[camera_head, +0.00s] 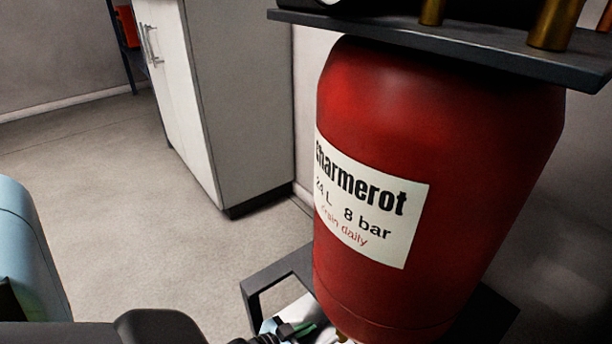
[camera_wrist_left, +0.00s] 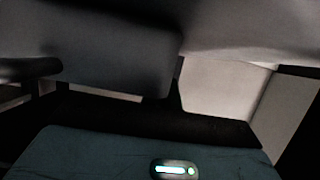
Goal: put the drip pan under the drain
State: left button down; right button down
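A large red tank (camera_head: 430,190) fills the right of the head view. Its white label (camera_head: 370,205) reads "24 L", "8 bar" and "drain daily". A small brassy fitting, likely the drain (camera_head: 342,338), just shows under the tank at the bottom edge. My left arm comes in dark along the bottom left. My left gripper (camera_head: 285,334) is only partly in view, low beside the tank's foot; its fingers are too cut off to tell open from shut. I cannot make out the drip pan in either view. My right gripper is not in view.
A dark stand frame (camera_head: 262,284) surrounds the tank's foot. A dark shelf (camera_head: 470,45) with brass cylinders (camera_head: 553,22) sits over the tank. A grey-white cabinet (camera_head: 235,100) stands behind. The left wrist view is dim.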

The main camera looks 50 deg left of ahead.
pick_arm(q)
jog(key=c, duration=1.7)
grip_release()
jog(key=shift+f, duration=0.1)
jog(key=p+v, duration=0.1)
jog(key=v, duration=0.2)
jog(key=p+v, duration=0.2)
jog(key=v, duration=0.2)
jog(key=p+v, duration=0.2)
jog(key=v, duration=0.1)
jog(key=shift+s+r, duration=0.1)
jog(key=shift+r, duration=0.25)
jog(key=shift+v, duration=0.8)
